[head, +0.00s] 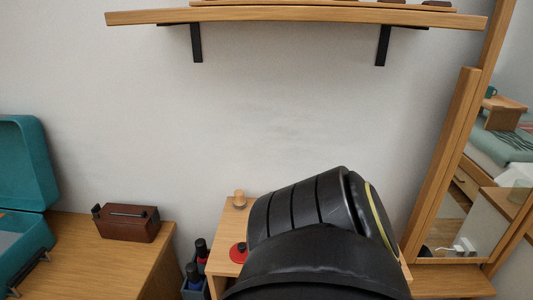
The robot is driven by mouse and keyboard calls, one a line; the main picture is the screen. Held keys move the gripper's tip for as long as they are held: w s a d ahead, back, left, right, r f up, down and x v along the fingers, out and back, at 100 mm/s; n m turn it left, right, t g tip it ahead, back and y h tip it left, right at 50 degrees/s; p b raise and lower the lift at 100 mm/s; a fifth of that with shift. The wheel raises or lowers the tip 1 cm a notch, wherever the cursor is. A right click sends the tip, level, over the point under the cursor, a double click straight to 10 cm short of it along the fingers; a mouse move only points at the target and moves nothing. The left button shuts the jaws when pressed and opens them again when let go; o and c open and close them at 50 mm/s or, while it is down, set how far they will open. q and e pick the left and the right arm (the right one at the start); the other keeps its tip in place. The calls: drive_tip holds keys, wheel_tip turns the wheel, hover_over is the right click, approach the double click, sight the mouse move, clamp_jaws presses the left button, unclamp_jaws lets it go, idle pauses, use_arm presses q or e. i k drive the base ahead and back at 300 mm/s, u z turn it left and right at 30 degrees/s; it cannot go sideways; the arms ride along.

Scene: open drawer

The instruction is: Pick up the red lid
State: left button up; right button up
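The red lid (238,252) is a small red disc with a dark knob on top. It lies on a small wooden table (226,228), close to its left edge. My black arm covers most of the table and comes right up beside the lid, perhaps hiding part of it. Neither of my grippers shows in the head view, so I cannot see how they stand.
A small wooden peg-like object (239,199) stands at the table's back. Left are a blue-grey bin (193,284) with bottles, a brown box (128,222) on a wooden cabinet, and an open teal case (22,165). A shelf (290,17) hangs above; a mirror (470,222) leans right.

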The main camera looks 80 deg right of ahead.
sight(238, 253)
drive_tip(key=k, duration=0.45)
drive_tip(key=z, duration=0.75)
